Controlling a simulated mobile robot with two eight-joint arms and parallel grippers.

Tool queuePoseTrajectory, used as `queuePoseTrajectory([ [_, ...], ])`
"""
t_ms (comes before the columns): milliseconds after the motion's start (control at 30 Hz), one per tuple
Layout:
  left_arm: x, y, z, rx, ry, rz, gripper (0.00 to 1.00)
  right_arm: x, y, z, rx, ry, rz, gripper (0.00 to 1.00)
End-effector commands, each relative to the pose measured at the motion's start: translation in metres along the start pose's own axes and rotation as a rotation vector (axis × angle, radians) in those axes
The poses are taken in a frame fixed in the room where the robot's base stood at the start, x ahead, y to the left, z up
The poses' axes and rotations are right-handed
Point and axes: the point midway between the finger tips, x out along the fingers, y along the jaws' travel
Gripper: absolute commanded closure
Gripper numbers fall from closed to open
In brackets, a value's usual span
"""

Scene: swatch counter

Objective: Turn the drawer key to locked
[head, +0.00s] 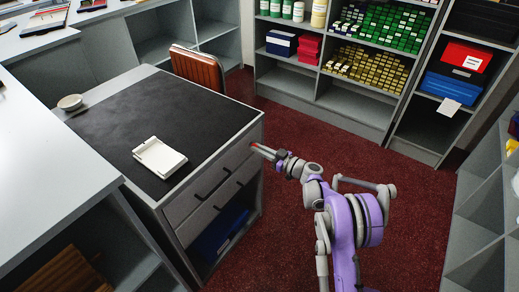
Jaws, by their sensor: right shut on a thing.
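My right gripper (263,149) is at the upper right front corner of the grey desk (150,68), level with the top drawer (205,188). Its fingertips touch the drawer front near its right end. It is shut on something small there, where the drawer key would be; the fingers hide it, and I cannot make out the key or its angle. The top drawer looks closed and has a dark bar handle (212,183). My left gripper is not in view.
A brown chair (198,67) stands behind the desk. A blue box (220,232) sits in the open space under the drawers. Red carpet (415,200) is clear to the right.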

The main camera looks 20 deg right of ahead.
Motion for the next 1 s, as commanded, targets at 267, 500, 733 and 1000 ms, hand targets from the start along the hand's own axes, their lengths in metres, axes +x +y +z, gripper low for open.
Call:
queuePoseTrajectory([
  [267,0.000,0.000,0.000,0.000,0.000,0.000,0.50,0.000,0.000,0.000,0.000,0.000,0.000,0.61],
  [500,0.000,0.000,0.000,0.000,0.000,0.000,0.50,0.000,0.000,0.000,0.001,0.000,0.000,0.58],
  [733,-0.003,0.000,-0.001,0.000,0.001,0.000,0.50,-0.016,0.001,-0.001,0.001,0.000,0.002,0.58],
  [1000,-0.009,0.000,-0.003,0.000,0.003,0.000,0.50,-0.070,0.001,-0.001,0.000,0.000,0.003,0.58],
])
